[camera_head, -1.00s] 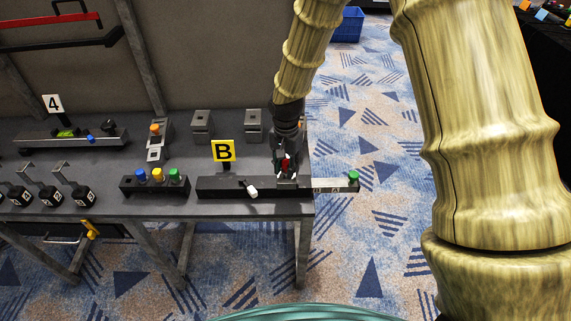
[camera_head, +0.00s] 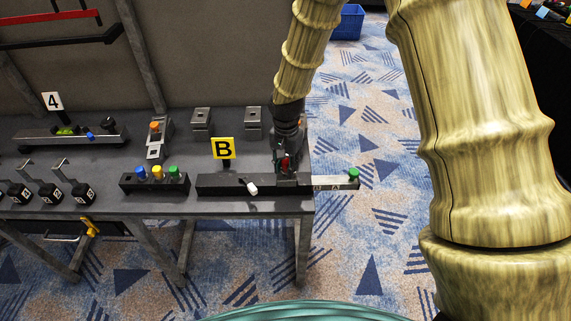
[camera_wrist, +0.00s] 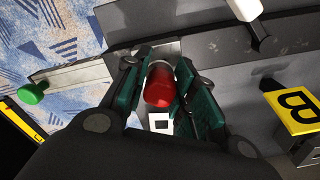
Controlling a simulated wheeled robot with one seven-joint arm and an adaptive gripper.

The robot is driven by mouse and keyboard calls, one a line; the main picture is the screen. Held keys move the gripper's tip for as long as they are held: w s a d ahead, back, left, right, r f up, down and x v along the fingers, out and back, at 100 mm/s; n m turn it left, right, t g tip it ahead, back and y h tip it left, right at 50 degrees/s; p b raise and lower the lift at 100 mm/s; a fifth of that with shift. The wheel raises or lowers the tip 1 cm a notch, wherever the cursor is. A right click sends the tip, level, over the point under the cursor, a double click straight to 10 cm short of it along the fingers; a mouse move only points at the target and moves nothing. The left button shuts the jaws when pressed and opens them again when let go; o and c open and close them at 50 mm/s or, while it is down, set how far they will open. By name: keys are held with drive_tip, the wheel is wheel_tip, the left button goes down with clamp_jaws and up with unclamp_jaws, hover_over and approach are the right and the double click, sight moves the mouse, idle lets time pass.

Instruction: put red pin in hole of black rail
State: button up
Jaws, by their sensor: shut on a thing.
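My gripper (camera_head: 285,165) is at the right end of the black rail (camera_head: 222,187). It is shut on the red pin (camera_head: 285,161). In the wrist view, the green pads of my gripper (camera_wrist: 165,90) stand on either side of the red pin (camera_wrist: 158,88), with its rounded red end toward the camera. The pin's far end is largely hidden, and I cannot tell whether it is in a hole or above it. The black rail (camera_wrist: 222,48) runs to the upper right there. A metal bar with a green knob (camera_head: 354,173) sticks out of the rail's right end.
A white-tipped lever (camera_head: 251,188) is at the rail's front, and a yellow B sign (camera_head: 222,148) stands behind it. A block with blue, yellow and green pins (camera_head: 157,174) lies to the left. Two grey blocks (camera_head: 201,118) (camera_head: 253,118) stand at the back.

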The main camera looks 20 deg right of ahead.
drive_tip(key=shift+f, duration=0.6)
drive_tip(key=o, duration=1.1)
drive_tip(key=shift+o, duration=0.5)
drive_tip(key=o, duration=0.4)
drive_tip(key=shift+r, duration=0.1)
drive_tip(key=shift+r+p, duration=2.6)
drive_tip(key=shift+r, duration=0.85)
